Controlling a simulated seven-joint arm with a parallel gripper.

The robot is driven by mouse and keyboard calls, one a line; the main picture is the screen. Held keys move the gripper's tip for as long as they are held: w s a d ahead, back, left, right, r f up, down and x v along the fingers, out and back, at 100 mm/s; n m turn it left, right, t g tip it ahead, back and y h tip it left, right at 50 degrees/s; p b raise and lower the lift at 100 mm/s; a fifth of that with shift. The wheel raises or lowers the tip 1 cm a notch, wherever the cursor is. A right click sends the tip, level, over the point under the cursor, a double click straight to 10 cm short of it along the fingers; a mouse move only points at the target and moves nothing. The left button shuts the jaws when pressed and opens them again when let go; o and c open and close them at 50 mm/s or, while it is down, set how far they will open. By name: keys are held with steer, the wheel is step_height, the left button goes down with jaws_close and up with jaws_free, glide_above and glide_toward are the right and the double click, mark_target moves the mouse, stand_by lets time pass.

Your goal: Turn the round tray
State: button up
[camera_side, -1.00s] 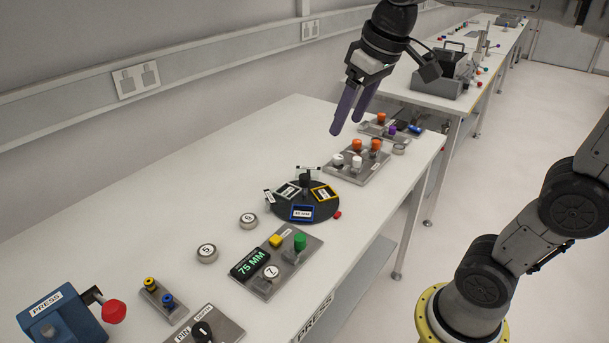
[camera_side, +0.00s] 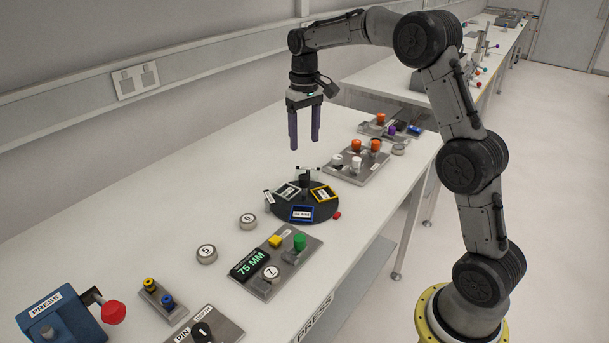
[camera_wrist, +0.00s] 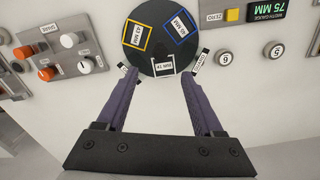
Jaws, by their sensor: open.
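The round tray (camera_side: 318,212) is a black disc lying flat on the white bench. It carries a yellow-framed (camera_side: 323,193), a blue-framed (camera_side: 302,214) and a white-framed label holder (camera_side: 287,192), with a dark knob-like post (camera_side: 305,180) near its back edge. The tray also shows at the top of the wrist view (camera_wrist: 158,57). My gripper (camera_side: 304,146) is open and empty, its two purple fingers pointing down above the tray's back side, clear of it. In the wrist view its fingertips (camera_wrist: 160,78) lie apart on either side of the tray's near edge.
A panel with orange and white knobs (camera_side: 352,178) stands behind the tray. A gauge panel reading 75 MM (camera_side: 262,285) and numbered round pieces (camera_side: 248,221) lie in front. A small red piece (camera_side: 336,215) is by the tray's right edge. Bare bench lies left of the tray.

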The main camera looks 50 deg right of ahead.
mark_target(305, 176)
step_height(305, 176, down, 12)
steer(key=shift+r, duration=0.1)
stand_by(0.4)
jaws_close()
steer(key=shift+r, duration=0.1)
stand_by(1.1)
